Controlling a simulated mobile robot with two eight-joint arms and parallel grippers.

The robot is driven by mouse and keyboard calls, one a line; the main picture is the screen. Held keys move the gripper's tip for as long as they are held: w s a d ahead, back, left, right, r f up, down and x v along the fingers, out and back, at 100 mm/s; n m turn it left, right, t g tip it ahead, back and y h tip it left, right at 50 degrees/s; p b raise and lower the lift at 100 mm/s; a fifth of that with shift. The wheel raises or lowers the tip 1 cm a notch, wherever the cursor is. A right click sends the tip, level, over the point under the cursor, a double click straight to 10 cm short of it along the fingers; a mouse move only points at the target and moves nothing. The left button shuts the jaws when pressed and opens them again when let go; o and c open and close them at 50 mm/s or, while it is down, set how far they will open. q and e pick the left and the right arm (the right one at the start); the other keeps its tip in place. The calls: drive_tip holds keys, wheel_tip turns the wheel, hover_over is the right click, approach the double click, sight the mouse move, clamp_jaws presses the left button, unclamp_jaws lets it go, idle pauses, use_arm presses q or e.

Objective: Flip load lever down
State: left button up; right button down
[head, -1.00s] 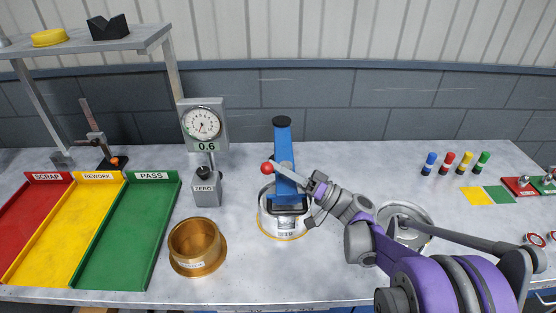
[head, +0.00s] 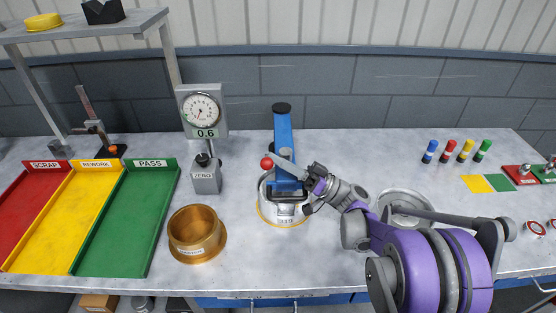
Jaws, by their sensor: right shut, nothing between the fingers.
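The load lever (head: 285,170) is a grey bar with a red ball knob (head: 267,163) on its left end. It crosses the front of the blue press column (head: 283,138), sloping slightly up to the left. The column rises from a round silver fixture (head: 268,213) with a yellow lower rim. My right gripper (head: 308,193) is shut and empty, close to the right end of the lever. I cannot tell whether it touches the lever. My left gripper is out of view.
A dial gauge (head: 202,111) stands left of the press, with a brass cup (head: 198,238) in front. Red, yellow and green trays (head: 127,220) lie farther left. A round metal part (head: 405,200) is partly behind my right arm. The bench front between cup and arm is clear.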

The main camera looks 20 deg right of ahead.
drive_tip(key=shift+s+d+f, duration=0.15)
drive_tip(key=shift+d+f, duration=0.15)
drive_tip(key=s+d+b, duration=0.1)
drive_tip(key=s+d, duration=0.5)
drive_tip(key=d, duration=0.4)
drive_tip(key=shift+d, duration=0.4)
drive_tip(key=shift+a, duration=0.1)
